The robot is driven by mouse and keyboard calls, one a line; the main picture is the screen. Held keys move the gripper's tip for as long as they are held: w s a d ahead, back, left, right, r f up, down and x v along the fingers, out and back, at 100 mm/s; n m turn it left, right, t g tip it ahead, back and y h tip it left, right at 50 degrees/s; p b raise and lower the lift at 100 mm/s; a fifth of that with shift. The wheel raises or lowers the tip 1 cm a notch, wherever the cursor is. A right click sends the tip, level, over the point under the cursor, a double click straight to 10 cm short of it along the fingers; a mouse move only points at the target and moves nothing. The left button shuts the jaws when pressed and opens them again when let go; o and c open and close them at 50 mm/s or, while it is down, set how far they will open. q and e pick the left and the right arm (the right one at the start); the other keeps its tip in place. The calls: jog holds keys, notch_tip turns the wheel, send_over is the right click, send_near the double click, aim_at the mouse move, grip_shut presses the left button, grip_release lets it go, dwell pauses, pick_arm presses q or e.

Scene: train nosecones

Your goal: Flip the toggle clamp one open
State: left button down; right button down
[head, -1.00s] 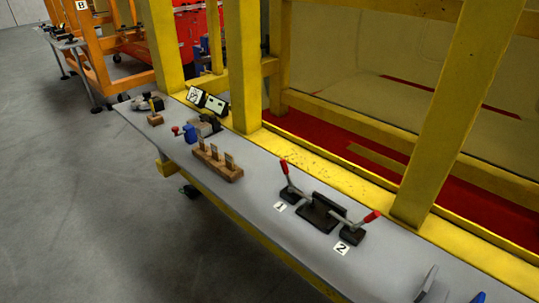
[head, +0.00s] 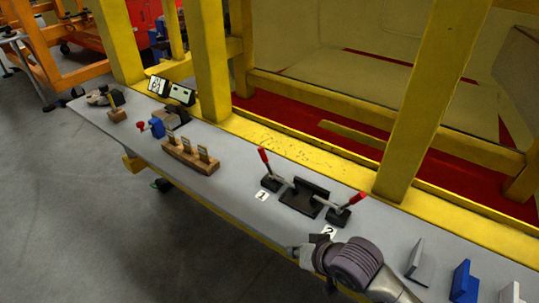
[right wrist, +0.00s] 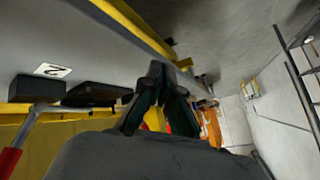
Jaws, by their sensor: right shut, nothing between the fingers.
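Toggle clamp one (head: 270,183) stands on the grey bench beside the label 1 (head: 262,196). Its red-tipped handle (head: 263,156) points up, leaning slightly left. Toggle clamp two (head: 338,215) stands to its right, with its red handle tilted up to the right. A black block (head: 303,198) sits between them. My right gripper (head: 296,251) is at the front edge of the bench, apart from clamp one, below and left of the label 2 (head: 328,231). In the right wrist view its fingers (right wrist: 165,76) are together and empty. My left gripper is out of view.
A wooden block with several slots (head: 190,157) stands left of the clamps. A grey bracket (head: 416,258) and a blue bracket (head: 462,281) stand to the right. Yellow frame posts (head: 425,105) rise behind the bench.

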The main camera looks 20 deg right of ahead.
aim_at(264, 154)
jog(key=w+d+r+m+t+y, duration=0.1)
jog(key=w+d+r+m, duration=0.2)
jog(key=w+r, duration=0.3)
jog(key=w+d+r+m+t+y, duration=0.1)
jog(key=w+d+r+m, duration=0.3)
jog(key=w, duration=0.5)
notch_tip(264, 154, up, 3)
jog(key=shift+w+d+r+m+t, duration=0.1)
jog(key=shift+w+d+m+t, duration=0.15)
jog(key=shift+m+t, duration=0.75)
jog(key=shift+w+a, duration=0.1)
jog(key=p+x, duration=0.3)
jog(key=x, duration=0.9)
jog(key=shift+w+a+p, duration=0.25)
jog(key=shift+a+p, duration=0.05)
jog(key=shift+a, duration=0.05)
jog(key=shift+w+a+f, duration=0.2)
jog(key=shift+w+f, duration=0.2)
jog(key=shift+f, duration=0.05)
